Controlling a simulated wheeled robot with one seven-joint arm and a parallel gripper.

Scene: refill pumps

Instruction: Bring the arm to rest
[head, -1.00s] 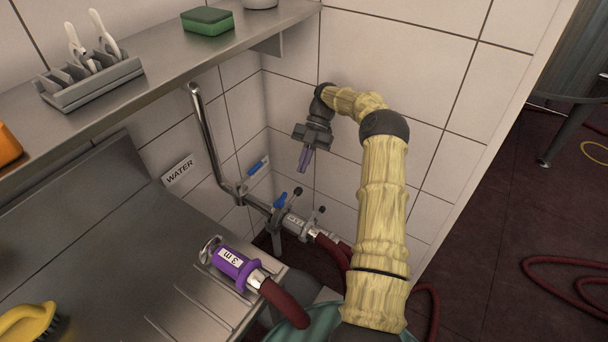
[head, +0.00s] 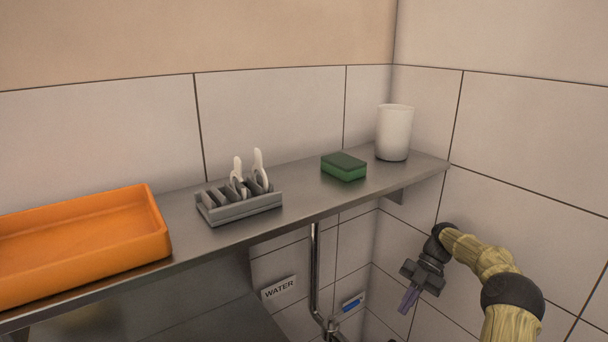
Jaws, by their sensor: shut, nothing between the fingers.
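My gripper (head: 409,299) hangs at the lower right of the head view, its purple fingers shut and pointing down. Nothing shows between the fingers. It is in front of the tiled wall, lower than the shelf's right end and apart from it. My arm, in a yellowish ribbed cover with dark joints, reaches to it from the bottom right and is bent at the wrist.
A steel shelf (head: 330,204) runs along the wall. It bears an orange tray (head: 150,237), a grey rack (head: 241,209) with white clips, a green sponge (head: 343,168) and a white cup (head: 394,133). Below are a WATER sign (head: 279,288) and a metal pipe (head: 315,270).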

